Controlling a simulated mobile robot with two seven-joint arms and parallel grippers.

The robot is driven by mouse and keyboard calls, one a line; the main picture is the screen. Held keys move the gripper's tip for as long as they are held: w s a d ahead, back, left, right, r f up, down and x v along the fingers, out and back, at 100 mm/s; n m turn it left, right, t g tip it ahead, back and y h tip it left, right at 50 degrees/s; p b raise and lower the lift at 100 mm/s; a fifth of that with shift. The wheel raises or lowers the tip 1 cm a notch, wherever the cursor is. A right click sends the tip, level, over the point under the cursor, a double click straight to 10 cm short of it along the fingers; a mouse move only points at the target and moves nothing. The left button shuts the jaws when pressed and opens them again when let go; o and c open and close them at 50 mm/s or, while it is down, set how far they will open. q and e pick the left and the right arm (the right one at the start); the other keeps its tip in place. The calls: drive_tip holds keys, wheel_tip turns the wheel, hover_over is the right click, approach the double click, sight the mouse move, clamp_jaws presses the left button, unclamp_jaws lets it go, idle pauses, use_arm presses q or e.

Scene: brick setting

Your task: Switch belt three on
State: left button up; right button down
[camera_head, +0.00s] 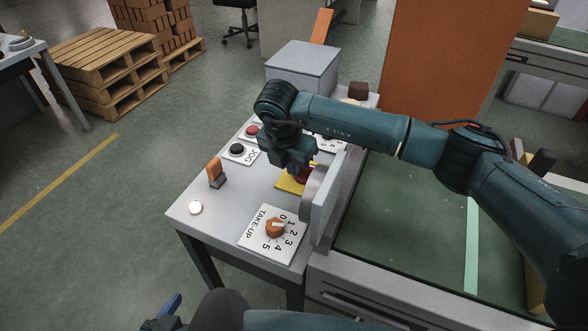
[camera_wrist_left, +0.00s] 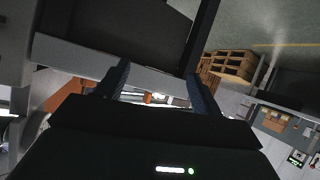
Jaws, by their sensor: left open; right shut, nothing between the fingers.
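The grey control table (camera_head: 192,214) carries an orange lever switch (camera_head: 215,172), a TAKE-UP plate with an orange knob (camera_head: 275,227), a black JOG button (camera_head: 237,149) and a red button (camera_head: 252,131). A yellow plate (camera_head: 288,184) with a red part is half hidden under my right gripper (camera_head: 300,166). That gripper is shut and low over the table; its fingertips are hard to see, so contact is unclear. My left gripper (camera_head: 168,308) shows only partly at the bottom edge. In the left wrist view its fingers (camera_wrist_left: 158,82) are apart and empty. No label reading three is legible.
A grey upright panel (camera_head: 325,205) stands between the table and a green conveyor belt (camera_head: 400,240). A grey box (camera_head: 303,66) is at the table's back. Pallets (camera_head: 100,55) stand on open floor.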

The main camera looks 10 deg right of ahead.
drive_tip(key=m+b, duration=0.1)
drive_tip(key=m, duration=0.1)
drive_tip(key=w+m, duration=0.1)
drive_tip(key=shift+w+f+m+g+b, duration=0.1)
drive_tip(key=shift+m+g+b, duration=0.2)
drive_tip(key=shift+m+b, duration=0.1)
use_arm(q)
drive_tip(key=shift+f, duration=0.95)
use_arm(e)
drive_tip(key=shift+w, duration=0.2)
use_arm(q)
drive_tip(key=shift+d+n+b, duration=0.1)
drive_tip(key=shift+n+b, duration=0.2)
drive_tip(key=shift+b, duration=0.25)
use_arm(e)
drive_tip(key=shift+w, duration=0.2)
use_arm(q)
drive_tip(key=shift+s, duration=0.2)
use_arm(e)
drive_tip(key=shift+w+d, duration=0.1)
drive_tip(key=shift+w, duration=0.1)
use_arm(q)
drive_tip(key=shift+w+r+t, duration=0.1)
drive_tip(key=shift+r+t, duration=0.15)
drive_tip(key=shift+t, duration=0.05)
drive_tip(key=shift+a, duration=0.2)
